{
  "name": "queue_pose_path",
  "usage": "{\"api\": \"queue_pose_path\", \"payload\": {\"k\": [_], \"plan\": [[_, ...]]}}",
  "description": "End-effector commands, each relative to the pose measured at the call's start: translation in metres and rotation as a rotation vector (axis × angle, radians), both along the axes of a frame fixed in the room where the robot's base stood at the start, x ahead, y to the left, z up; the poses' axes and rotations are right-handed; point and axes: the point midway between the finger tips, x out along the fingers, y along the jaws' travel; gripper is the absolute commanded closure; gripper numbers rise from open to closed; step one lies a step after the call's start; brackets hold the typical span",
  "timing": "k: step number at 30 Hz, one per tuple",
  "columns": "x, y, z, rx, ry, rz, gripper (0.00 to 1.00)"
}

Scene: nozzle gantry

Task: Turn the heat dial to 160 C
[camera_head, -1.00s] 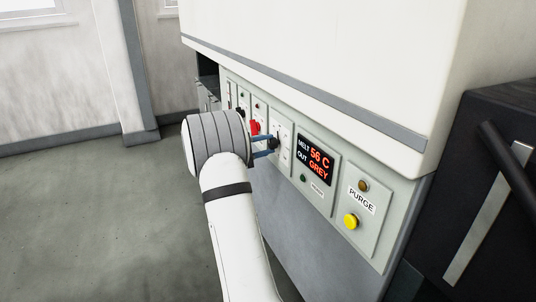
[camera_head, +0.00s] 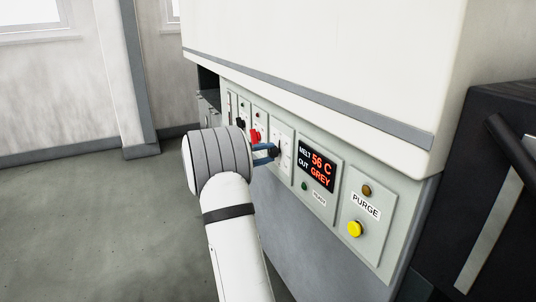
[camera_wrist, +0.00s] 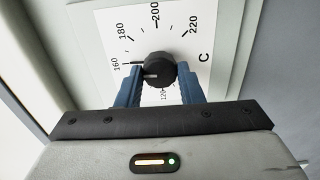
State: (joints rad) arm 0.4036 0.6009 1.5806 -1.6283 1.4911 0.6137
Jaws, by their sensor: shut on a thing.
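The heat dial is a black round knob (camera_wrist: 160,70) on a white scale plate (camera_wrist: 172,32) marked 120, 160, 180, 200, 220 and C. A pale line on the knob points left and slightly below the 160 mark, close to it. The 140 mark is hidden. My gripper (camera_wrist: 159,74) has its two blue fingers on either side of the knob, shut on it. In the head view, the knob (camera_head: 277,150) sits at the blue fingertips (camera_head: 268,152), left of the display. The display (camera_head: 317,164) reads MELT 56 C, OUT GREY.
A red knob (camera_head: 255,136) and a black knob (camera_head: 240,123) lie left of the dial on the same panel. A yellow PURGE button (camera_head: 355,229) is at the right. The white machine housing (camera_head: 330,55) overhangs the panel. Open floor (camera_head: 90,225) lies left.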

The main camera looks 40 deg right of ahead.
Motion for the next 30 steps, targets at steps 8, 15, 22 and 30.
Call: {"api": "queue_pose_path", "payload": {"k": [8, 15, 22, 30], "plan": [[-0.002, -0.001, -0.002, 0.005, 0.003, -0.006, 0.47], [-0.001, 0.000, -0.001, 0.003, 0.001, -0.004, 0.44], [0.006, 0.021, 0.002, 0.003, 0.002, 0.000, 0.44], [0.018, 0.063, 0.000, 0.003, 0.002, -0.002, 0.44]]}}
